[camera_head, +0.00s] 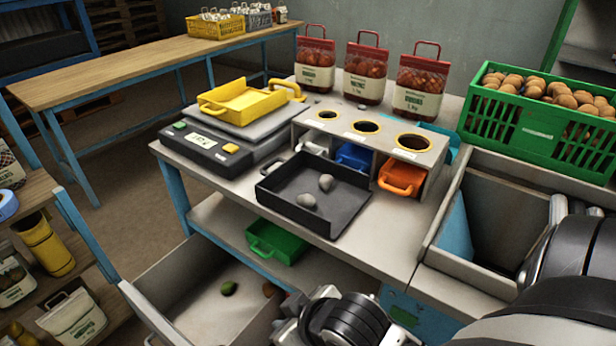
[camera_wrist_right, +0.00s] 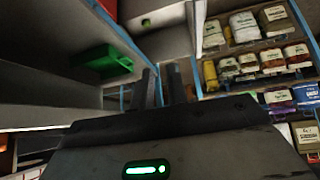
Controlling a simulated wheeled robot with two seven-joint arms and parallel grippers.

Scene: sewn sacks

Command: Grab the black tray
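The black tray (camera_head: 340,215) lies on the workbench in front of the three-hole stand, at the middle of the head view. It has a loop handle on its left side and holds two grey stones (camera_head: 306,200). My right arm comes in at the lower right, and its wrist end sits low at the bottom, in front of the bench and apart from the tray. In the right wrist view my right gripper (camera_wrist_right: 164,75) has its two dark fingers a little apart with nothing between them. The black tray is not visible there. My left gripper is in neither view.
The three-hole stand (camera_head: 340,129) has blue and orange trays beneath. A scale (camera_head: 215,150) with a yellow tray (camera_head: 240,103) stands left. A green tray (camera_head: 275,240) is on the lower shelf, near an open bin (camera_head: 150,290). A green crate (camera_head: 500,120) is right.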

